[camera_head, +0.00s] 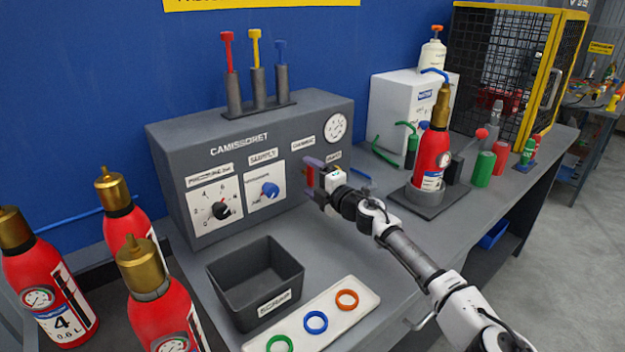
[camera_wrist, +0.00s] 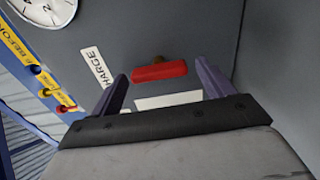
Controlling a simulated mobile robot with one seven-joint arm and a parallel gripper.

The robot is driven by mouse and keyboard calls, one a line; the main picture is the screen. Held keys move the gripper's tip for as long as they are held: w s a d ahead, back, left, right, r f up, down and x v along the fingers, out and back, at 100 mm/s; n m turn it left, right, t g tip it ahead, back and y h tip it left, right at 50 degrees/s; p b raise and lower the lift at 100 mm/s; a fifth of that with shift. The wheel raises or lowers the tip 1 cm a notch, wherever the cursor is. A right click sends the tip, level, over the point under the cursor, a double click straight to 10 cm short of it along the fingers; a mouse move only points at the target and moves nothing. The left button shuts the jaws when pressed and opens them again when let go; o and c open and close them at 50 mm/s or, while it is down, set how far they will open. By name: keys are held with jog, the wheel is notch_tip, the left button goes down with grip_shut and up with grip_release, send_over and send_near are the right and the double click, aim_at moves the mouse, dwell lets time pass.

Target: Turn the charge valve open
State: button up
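The charge valve shows as a red bar handle (camera_wrist: 160,72) on the grey panel face in the wrist view, beside a white label ending in "HARGE" (camera_wrist: 97,66). The bar lies nearly level in that picture, with a small brown stub above it. My gripper (camera_wrist: 162,84) is open, its two purple fingers apart on either side of the red bar. I cannot tell whether they touch it. In the head view my gripper (camera_head: 318,170) is at the right part of the grey console (camera_head: 250,115) and hides most of the valve.
The console also carries a black knob (camera_head: 221,211), a blue knob (camera_head: 270,189) and a gauge (camera_head: 336,127). A dark bin (camera_head: 255,282) and a white tray with rings (camera_head: 370,297) lie in front. A red extinguisher (camera_head: 431,155) stands right of my arm. Red bottles stand at left.

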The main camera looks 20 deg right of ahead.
jog(key=shift+s+d, duration=0.1)
jog(key=b+v, duration=0.3)
jog(key=v, duration=1)
jog(key=shift+s, duration=0.3)
